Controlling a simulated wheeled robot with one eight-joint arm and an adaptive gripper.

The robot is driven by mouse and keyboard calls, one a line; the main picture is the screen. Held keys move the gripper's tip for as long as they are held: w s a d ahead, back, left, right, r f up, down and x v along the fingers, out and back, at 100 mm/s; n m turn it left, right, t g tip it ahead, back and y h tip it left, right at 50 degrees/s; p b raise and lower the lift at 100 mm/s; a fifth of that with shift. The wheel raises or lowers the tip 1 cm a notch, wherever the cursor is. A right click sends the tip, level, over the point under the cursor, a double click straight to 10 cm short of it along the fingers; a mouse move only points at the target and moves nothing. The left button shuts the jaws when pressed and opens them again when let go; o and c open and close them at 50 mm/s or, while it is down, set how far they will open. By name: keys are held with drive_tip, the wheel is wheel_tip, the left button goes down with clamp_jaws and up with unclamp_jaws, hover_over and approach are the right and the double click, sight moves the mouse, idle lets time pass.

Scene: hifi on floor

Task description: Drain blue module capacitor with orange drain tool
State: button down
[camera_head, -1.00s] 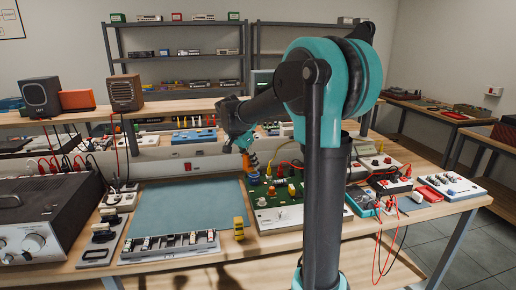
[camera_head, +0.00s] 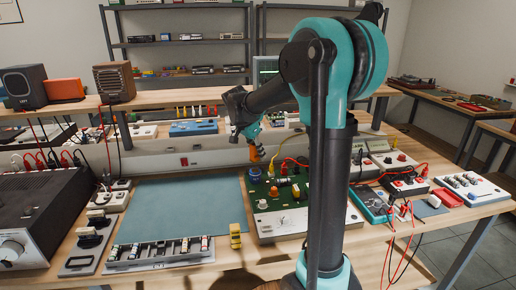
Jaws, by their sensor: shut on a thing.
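My gripper (camera_head: 254,137) is shut on the orange drain tool (camera_head: 258,149) and holds it above the back of the green circuit board (camera_head: 283,215). The tool points down, and its lower end is small and hard to make out. A blue round part (camera_head: 254,175), which looks like a capacitor, stands at the board's back left. The tool shows above it with a small gap in the picture; depth between them is hard to judge. A red-orange part (camera_head: 274,191) and a yellow part (camera_head: 296,191) stand nearby on the board. My arm hides the board's right side.
A blue-green mat (camera_head: 180,205) lies left of the board, with a tray of small parts (camera_head: 160,252) and a yellow block (camera_head: 235,236) in front. An amplifier (camera_head: 45,215) stands at left. Modules with loose leads (camera_head: 375,205) lie right of my arm.

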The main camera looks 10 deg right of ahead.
drive_tip(key=shift+f, duration=2.05)
drive_tip(key=shift+f, duration=0.1)
idle(5.3)
